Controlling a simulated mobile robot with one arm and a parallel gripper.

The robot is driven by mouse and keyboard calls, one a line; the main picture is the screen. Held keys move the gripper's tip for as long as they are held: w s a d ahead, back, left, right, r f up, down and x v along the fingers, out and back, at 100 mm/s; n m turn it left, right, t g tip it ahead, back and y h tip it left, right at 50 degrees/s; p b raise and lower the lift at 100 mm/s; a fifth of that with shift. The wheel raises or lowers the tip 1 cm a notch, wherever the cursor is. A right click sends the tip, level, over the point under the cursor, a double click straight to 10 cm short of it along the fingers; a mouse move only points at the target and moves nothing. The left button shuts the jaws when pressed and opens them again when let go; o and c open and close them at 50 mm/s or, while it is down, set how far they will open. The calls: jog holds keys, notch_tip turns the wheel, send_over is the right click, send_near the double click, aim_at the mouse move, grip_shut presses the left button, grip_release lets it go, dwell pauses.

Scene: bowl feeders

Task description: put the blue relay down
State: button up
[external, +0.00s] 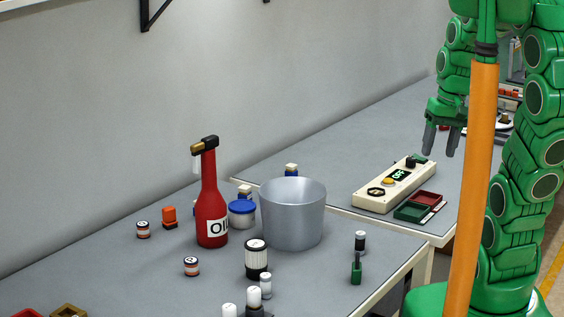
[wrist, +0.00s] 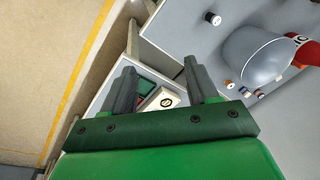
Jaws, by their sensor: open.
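My gripper (external: 441,143) is open and empty, raised over the back table near the cream control box. In the wrist view its two fingers (wrist: 160,72) stand apart with nothing between their tips. I cannot make out the blue relay for certain. Small blue bits also show beyond the bucket in the wrist view (wrist: 259,92), too small to identify.
The control box (external: 372,196) with an OFF display sits by a red tray (external: 428,197) and a green tray (external: 408,213). A metal bucket (external: 292,220), red oil bottle (external: 211,205) and several small parts crowd the front table. The back table beyond the box is clear.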

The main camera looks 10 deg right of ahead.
jog(key=s+d+f+g+h, duration=0.1)
jog(key=s+d, duration=0.1)
jog(key=s, duration=0.4)
jog(key=s+d+f+g, duration=0.1)
jog(key=s+d, duration=0.2)
jog(key=s, duration=0.3)
jog(key=shift+d+m+g+h, duration=0.3)
jog(key=shift+d+m+h, duration=0.05)
jog(key=shift+m+h, duration=0.05)
jog(key=shift+o, duration=0.3)
